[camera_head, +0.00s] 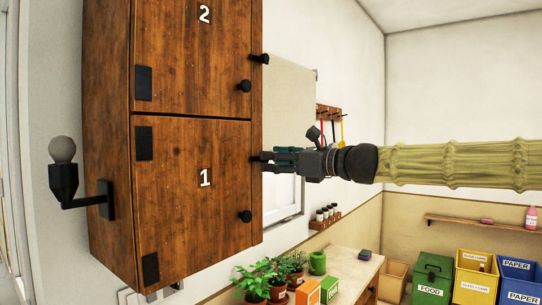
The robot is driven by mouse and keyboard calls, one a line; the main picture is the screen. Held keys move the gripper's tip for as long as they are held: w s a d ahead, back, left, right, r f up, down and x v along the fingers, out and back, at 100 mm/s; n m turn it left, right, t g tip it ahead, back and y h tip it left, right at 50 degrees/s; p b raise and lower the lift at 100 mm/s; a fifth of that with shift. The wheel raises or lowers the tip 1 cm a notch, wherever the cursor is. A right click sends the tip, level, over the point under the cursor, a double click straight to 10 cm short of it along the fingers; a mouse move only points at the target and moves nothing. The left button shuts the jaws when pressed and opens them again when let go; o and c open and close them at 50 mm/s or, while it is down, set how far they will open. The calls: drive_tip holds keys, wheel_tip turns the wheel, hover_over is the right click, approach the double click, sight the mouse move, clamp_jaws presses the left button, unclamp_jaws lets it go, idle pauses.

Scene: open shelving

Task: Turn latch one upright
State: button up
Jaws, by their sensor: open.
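A wooden cabinet has a lower door marked 1 (188,205) and an upper door marked 2 (190,60). Both doors look closed. Latch one (257,158) is a small dark piece at the upper right edge of door 1; it appears to lie sideways, and its right end meets my fingertips in the picture. My gripper (272,158) comes in from the right, level with this latch, with its fingers pointing left. The jaws are open. I cannot tell whether the fingers touch the latch or stand around it.
Door 1 has a black knob (245,216). Door 2 has a knob (244,86) and its own latch (260,58). A wall lamp (64,180) juts out left of the cabinet. Potted plants (256,282) and bins (474,275) stand below.

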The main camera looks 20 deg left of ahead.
drive_tip(key=shift+x, duration=1)
clamp_jaws()
